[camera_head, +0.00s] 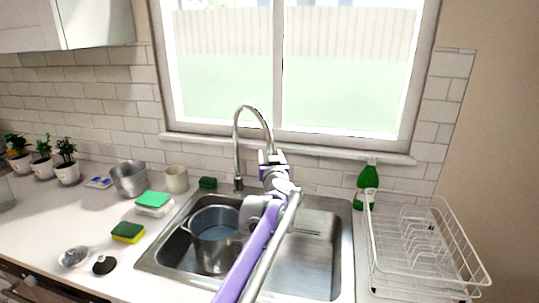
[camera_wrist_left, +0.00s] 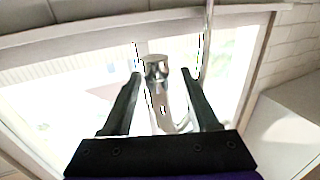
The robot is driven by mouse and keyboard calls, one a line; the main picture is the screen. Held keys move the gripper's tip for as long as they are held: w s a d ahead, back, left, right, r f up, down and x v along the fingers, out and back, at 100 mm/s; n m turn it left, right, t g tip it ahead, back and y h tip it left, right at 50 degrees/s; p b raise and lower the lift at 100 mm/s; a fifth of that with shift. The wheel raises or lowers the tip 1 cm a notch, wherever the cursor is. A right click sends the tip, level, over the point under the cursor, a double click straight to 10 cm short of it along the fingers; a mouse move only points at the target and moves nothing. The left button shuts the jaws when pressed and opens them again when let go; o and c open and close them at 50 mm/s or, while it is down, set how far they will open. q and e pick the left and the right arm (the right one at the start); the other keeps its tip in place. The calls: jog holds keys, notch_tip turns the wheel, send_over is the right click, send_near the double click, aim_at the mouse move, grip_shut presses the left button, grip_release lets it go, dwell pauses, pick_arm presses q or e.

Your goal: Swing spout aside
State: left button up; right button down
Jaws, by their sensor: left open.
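The chrome faucet spout (camera_head: 238,125) rises behind the sink and arches over to the right. Its outlet end is at my left gripper (camera_head: 271,157), in front of the window. In the left wrist view the spout (camera_wrist_left: 156,70) appears between the two dark fingers of my left gripper (camera_wrist_left: 164,76). The fingers are apart, with a visible gap on each side of the spout. I cannot tell whether either finger touches it. My right gripper is not in view.
A metal pot (camera_head: 213,250) stands in the left basin of the sink (camera_head: 330,262), partly hidden by my left arm. A green bottle (camera_head: 367,182) and a white dish rack (camera_head: 425,250) are at the right. Sponges (camera_head: 128,232) and cups (camera_head: 177,179) stand on the left counter.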

pick_arm(q)
jog(key=s+d+b, duration=0.1)
jog(key=s, duration=0.7)
jog(key=shift+s+d, duration=0.2)
jog(key=shift+s, duration=0.05)
